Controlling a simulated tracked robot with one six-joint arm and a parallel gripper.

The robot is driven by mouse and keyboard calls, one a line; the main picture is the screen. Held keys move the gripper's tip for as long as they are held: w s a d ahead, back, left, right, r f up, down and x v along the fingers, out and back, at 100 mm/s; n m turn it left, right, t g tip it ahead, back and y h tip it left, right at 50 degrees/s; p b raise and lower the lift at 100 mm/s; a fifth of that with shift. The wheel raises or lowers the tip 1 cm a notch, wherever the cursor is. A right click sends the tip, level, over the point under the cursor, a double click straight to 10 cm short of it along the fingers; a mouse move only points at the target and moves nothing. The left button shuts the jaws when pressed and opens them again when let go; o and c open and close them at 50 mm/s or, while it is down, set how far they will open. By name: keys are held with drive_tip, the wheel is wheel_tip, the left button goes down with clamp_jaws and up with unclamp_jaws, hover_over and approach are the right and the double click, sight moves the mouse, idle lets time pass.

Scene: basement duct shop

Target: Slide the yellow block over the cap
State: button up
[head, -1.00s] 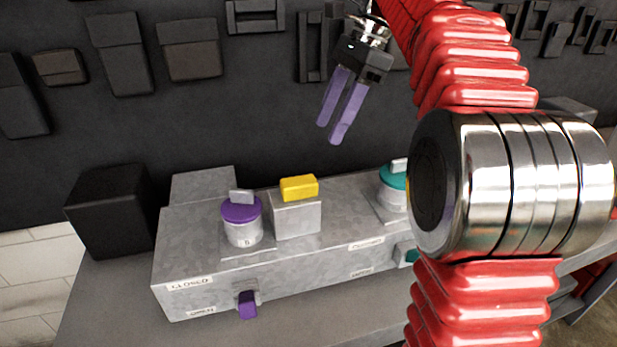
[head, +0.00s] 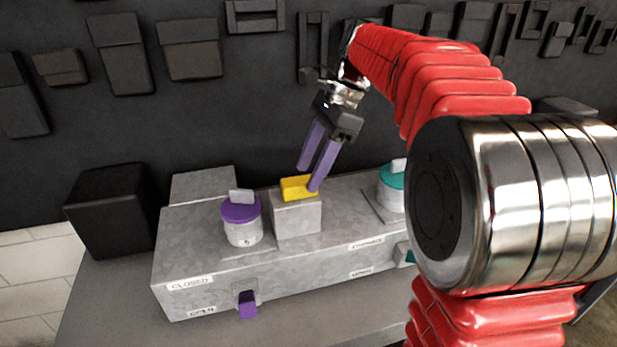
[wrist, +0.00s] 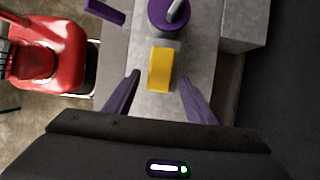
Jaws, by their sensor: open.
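The yellow block (head: 297,188) rests on top of a small grey pedestal (head: 298,218) on the metal duct box. A purple-lidded cap (head: 241,209) with a grey tab stands just left of the pedestal. A teal-lidded cap (head: 392,178) stands to the right, partly hidden by my arm. My gripper (head: 310,178) is open, its purple fingers pointing down at the yellow block. In the wrist view, the yellow block (wrist: 160,69) shows between and ahead of the spread fingers (wrist: 158,90), with the purple cap (wrist: 168,14) beyond it. I cannot tell whether a finger touches the block.
The grey duct box (head: 200,255) carries labels, one reading CLOSED, and a purple lever (head: 247,304) on its front. A black cube (head: 108,210) stands at the left. A dark wall with hung panels rises behind. My red arm fills the right side.

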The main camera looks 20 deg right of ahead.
drive_tip(key=shift+x, duration=1.4)
clamp_jaws()
